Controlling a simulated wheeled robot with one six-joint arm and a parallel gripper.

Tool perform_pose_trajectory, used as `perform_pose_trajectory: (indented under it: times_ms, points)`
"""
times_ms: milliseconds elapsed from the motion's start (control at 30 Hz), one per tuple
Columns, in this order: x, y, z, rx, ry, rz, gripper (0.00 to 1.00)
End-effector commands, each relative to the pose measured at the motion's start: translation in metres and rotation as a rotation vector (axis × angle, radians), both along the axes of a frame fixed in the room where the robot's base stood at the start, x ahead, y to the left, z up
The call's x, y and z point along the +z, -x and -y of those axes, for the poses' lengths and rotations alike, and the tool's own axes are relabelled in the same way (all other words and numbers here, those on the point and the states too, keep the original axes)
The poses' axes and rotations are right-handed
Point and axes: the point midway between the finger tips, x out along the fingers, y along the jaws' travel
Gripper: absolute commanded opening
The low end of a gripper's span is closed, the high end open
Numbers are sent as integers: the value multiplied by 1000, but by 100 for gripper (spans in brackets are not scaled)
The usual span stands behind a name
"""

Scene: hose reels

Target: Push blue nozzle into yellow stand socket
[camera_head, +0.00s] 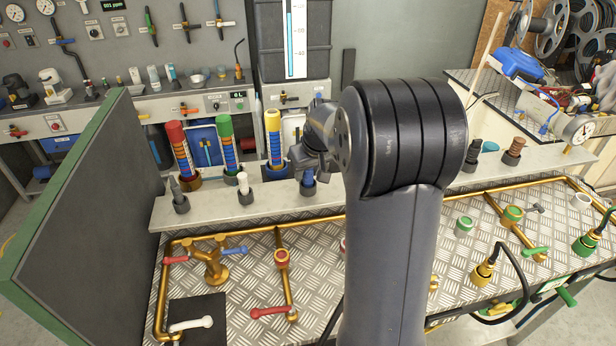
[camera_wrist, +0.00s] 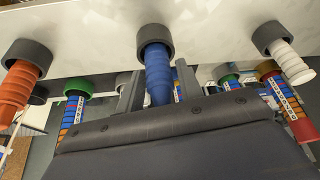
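The blue nozzle (camera_head: 308,183) stands upright in a dark ring on the pale shelf (camera_head: 340,198). In the wrist view the blue nozzle (camera_wrist: 157,80) shows inverted, below its dark ring. My gripper (camera_wrist: 160,92) has one finger on each side of it; the fingers look spread, with a visible gap at the right one. In the head view my gripper (camera_head: 306,160) is just above and beside the nozzle, partly hidden by my arm. The yellow stand (camera_head: 273,133) is an upright striped tube with a yellow top, behind the shelf. I cannot make out its socket clearly.
Red (camera_head: 177,145) and green (camera_head: 227,137) stands are left of the yellow one. A white nozzle (camera_head: 243,185) and a grey nozzle (camera_head: 177,190) share the shelf. An orange nozzle (camera_wrist: 22,85) is close by. Brass pipes (camera_head: 215,262) cover the bench in front.

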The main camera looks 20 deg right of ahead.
Motion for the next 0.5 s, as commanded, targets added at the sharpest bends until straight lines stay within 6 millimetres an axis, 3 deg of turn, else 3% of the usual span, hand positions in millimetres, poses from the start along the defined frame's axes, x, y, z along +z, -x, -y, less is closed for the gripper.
perform_pose_trajectory:
  times_ms: [367, 500]
  points:
    - [0, 0, 0, 0, 0, 0, 3]
    - [0, 0, 0, 0, 0, 0, 2]
